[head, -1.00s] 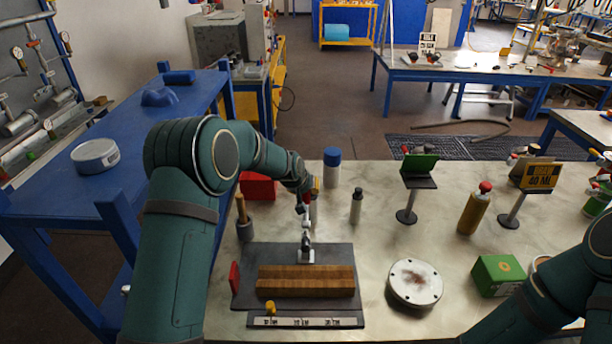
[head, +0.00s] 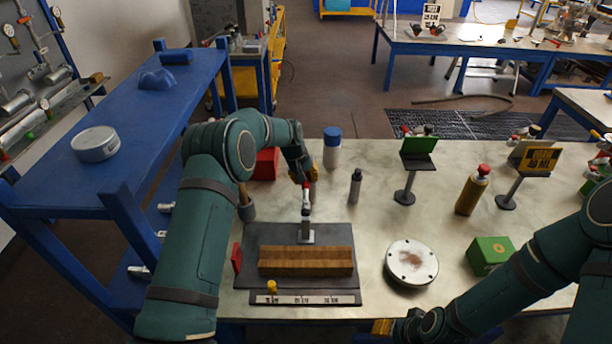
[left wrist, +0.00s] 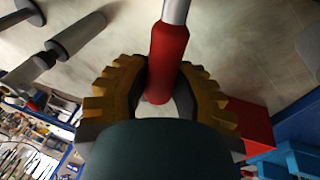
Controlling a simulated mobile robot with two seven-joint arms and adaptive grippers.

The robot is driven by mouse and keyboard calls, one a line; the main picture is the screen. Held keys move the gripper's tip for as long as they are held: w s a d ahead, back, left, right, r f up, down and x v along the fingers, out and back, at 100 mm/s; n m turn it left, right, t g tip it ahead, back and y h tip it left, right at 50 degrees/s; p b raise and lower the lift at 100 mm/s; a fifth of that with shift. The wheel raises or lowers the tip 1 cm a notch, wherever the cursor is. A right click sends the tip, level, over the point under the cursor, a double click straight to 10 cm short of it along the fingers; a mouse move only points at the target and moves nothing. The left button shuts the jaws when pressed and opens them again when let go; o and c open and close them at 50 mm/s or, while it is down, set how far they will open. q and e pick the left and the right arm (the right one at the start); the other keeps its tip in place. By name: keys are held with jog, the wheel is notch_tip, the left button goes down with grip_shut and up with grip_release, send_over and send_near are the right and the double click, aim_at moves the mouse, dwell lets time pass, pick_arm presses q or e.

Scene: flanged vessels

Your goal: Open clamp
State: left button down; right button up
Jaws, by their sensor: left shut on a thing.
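The clamp (head: 307,231) stands at the back edge of a dark base plate (head: 256,237), behind a wooden block (head: 305,262). Its grey lever rises upright to a red handle. My left gripper (head: 306,181) reaches down to this handle from behind the block. In the left wrist view, the red handle (left wrist: 167,62) lies between the yellow-brown fingers of my left gripper (left wrist: 158,85), which are shut on it. The clamp's foot is outside that view. My right gripper (head: 384,327) shows only in part at the bottom edge of the head view; its opening is hidden.
A white flanged disc (head: 412,262) lies right of the plate. A green box (head: 489,254), a grey bottle (head: 355,186) and a blue-capped bottle (head: 332,150) stand on the table. A red block (head: 237,258) and a labelled strip (head: 305,298) border the plate.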

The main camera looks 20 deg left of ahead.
pick_arm(q)
jog(key=shift+f, duration=0.1)
jog(key=c, duration=0.8)
grip_release()
jog(key=shift+o, duration=0.2)
jog(key=v, duration=1.2)
